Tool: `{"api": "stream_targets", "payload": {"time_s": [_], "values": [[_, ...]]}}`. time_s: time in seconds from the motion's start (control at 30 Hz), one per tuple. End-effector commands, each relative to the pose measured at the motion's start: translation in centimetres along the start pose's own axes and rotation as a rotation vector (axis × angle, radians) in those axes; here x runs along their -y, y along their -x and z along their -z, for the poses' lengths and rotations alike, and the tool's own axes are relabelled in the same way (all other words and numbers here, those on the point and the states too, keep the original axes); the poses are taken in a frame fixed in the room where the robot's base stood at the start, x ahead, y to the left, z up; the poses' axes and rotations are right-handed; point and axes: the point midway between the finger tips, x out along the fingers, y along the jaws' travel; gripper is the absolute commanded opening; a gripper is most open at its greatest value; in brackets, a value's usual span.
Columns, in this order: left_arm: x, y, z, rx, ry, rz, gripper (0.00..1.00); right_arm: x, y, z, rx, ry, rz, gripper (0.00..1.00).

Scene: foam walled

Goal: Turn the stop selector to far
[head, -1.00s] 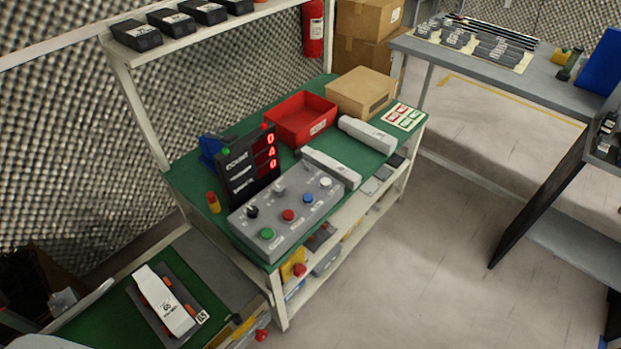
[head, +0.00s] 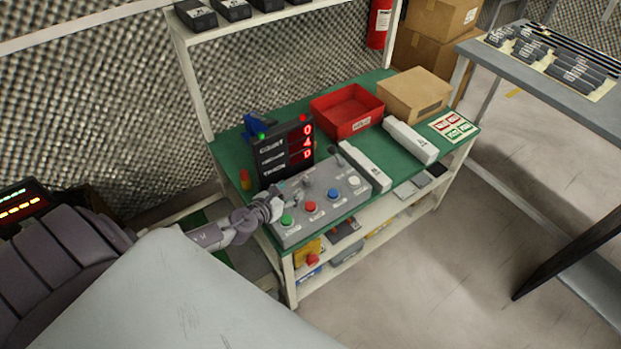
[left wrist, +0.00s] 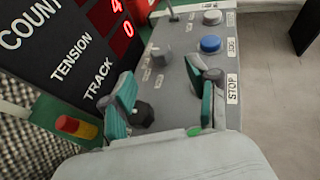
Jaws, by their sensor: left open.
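The grey control box (head: 322,213) stands on the green bench top. It carries a black knob (left wrist: 143,115) and a grey knob (head: 305,195), which also shows in the left wrist view (left wrist: 158,58). I cannot read which knob is the stop selector; a STOP label (left wrist: 232,90) is on the box's near edge. My left gripper (head: 270,204) is at the box's left end. In the left wrist view the left gripper (left wrist: 160,82) is open, its teal-padded fingers apart, with the black knob low between them, close to the left finger. My right gripper is not in view.
Green (head: 287,220), red (head: 310,207), blue (head: 333,195) and white (head: 354,181) buttons line the box's front. A black display (head: 286,152) stands behind it. A red-yellow cylinder (head: 245,179) is to the left. A red bin (head: 347,110) and white bars lie to the right.

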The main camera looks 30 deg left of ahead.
Motion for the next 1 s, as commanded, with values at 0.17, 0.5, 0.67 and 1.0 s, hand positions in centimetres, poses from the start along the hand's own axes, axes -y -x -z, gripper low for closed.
{"api": "stream_targets", "payload": {"time_s": [0.17, 0.5, 0.67, 1.0], "values": [[0.0, -4.2, 0.2, 0.003, 0.006, -0.003, 0.6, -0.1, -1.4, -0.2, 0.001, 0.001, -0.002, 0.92], [-0.1, -9.8, 0.2, 0.002, 0.006, -0.003, 0.6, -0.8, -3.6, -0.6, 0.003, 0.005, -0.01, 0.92], [0.0, -10.6, 0.1, 0.0, 0.007, -0.002, 0.6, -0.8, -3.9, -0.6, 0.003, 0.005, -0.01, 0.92], [0.0, -10.7, 0.0, 0.0, 0.006, -0.001, 0.5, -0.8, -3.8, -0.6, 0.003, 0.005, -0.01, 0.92]]}}
